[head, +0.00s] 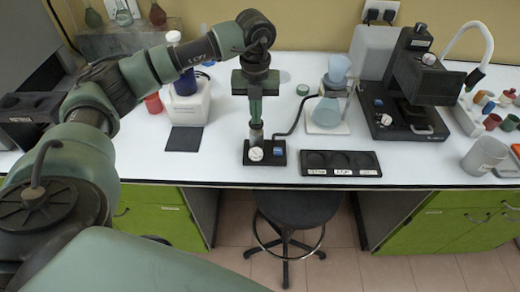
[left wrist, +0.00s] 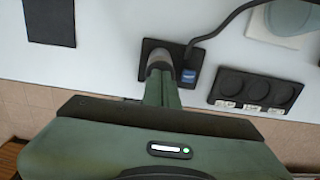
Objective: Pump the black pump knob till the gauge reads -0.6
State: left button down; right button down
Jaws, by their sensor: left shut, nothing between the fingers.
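The pump is a small black base (head: 265,160) with an upright metallic cylinder (head: 256,137), near the table's front edge. A round white gauge (head: 255,154) sits on its front, beside a blue label (head: 279,151); the gauge reading is too small to tell. My left gripper (head: 256,118) points down directly above the cylinder, fingers shut with nothing between them. The fingertips meet or nearly meet the cylinder's top; contact cannot be told. I cannot make out the black knob. In the left wrist view the cylinder (left wrist: 159,62) shows just past the fingers. My right gripper is not in view.
A dark hose (head: 297,118) runs from the pump to a glass flask (head: 327,112). A black three-well tray (head: 341,163) lies right of the pump. A flat dark pad (head: 185,140) lies left. A stool (head: 297,207) stands below the table edge.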

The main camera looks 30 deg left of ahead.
pick_arm(q)
jog(key=shift+f, duration=0.65)
jog(key=shift+r, duration=0.1)
jog(key=shift+r+p, duration=1.1)
jog(key=shift+r, duration=0.75)
jog(key=shift+f, duration=0.1)
jog(key=shift+f+b, duration=1.45)
jog(key=shift+f, duration=0.4)
jog(key=shift+r, duration=0.2)
